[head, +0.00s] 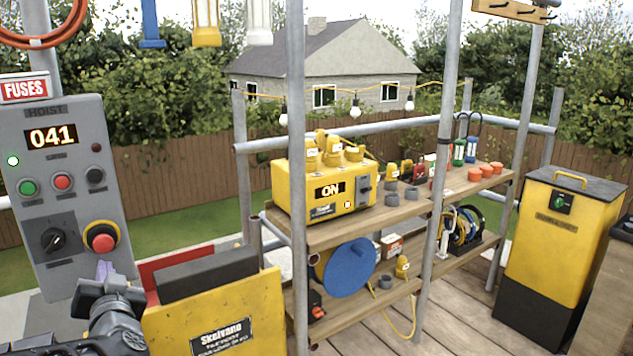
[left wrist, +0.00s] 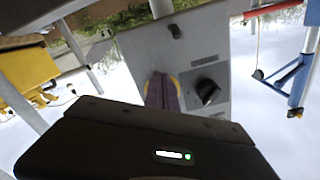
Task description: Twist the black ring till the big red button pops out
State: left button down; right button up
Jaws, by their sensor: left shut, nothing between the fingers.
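The big red button (head: 101,238) is at the lower right of the grey hoist panel (head: 75,130), on a yellow round plate. A dark ring shows around the red cap; its detail is too small to tell. My left gripper (head: 104,270) is just below and in front of the button. Its fingers are shut and empty. In the left wrist view the purple-grey fingers (left wrist: 162,92) point at the panel and hide the button and ring; only slivers of the yellow plate show beside them. I cannot tell whether they touch. My right gripper is out of view.
The panel also has a black rotary switch (head: 53,239), small green, red and black buttons and a display reading 041. A yellow Skelvano box (head: 215,320) stands right of my left arm. Shelves (head: 340,235) with a yellow ON unit stand further right, behind a pole.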

aim_at(92, 250)
pick_arm(q)
jog(key=shift+x, duration=1.45)
jog(key=shift+r+p, duration=0.5)
jog(key=shift+p, duration=0.1)
jog(key=shift+r, duration=0.4)
jog(key=shift+a+r+p, duration=0.1)
jog(key=shift+r+p, duration=0.05)
jog(key=shift+p, duration=0.15)
jog(key=shift+s+a+r+p, duration=0.35)
jog(key=shift+s+a+p, duration=0.05)
jog(key=shift+a, duration=0.15)
jog(key=shift+f, duration=0.2)
jog(key=shift+s+a+f+b, duration=0.1)
jog(key=shift+f+b, duration=0.1)
jog(key=shift+b, duration=0.1)
